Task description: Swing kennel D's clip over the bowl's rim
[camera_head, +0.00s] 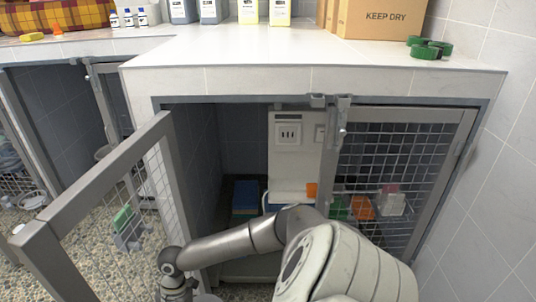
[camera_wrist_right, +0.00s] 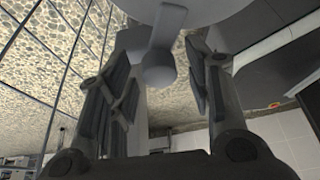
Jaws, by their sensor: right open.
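In the right wrist view, a pale bowl (camera_wrist_right: 225,12) fills the top edge, cut off by the frame. A grey clip (camera_wrist_right: 160,65) with a rounded knob hangs down from beside the bowl's rim. My right gripper (camera_wrist_right: 160,52) is open, with one finger on each side of the clip's knob. I cannot tell whether a finger touches it. In the head view, my right arm reaches left to the open kennel gate (camera_head: 95,185); its gripper is mostly cut off at the bottom edge. The clip is not clearly visible there. My left gripper is not in view.
The open gate's frame and mesh stand close beside my right wrist. A closed mesh door (camera_head: 400,150) covers the kennel's right half. A white counter (camera_head: 250,52) above holds bottles, a cardboard box (camera_head: 380,18) and green rolls (camera_head: 428,48). Pebbled floor lies below.

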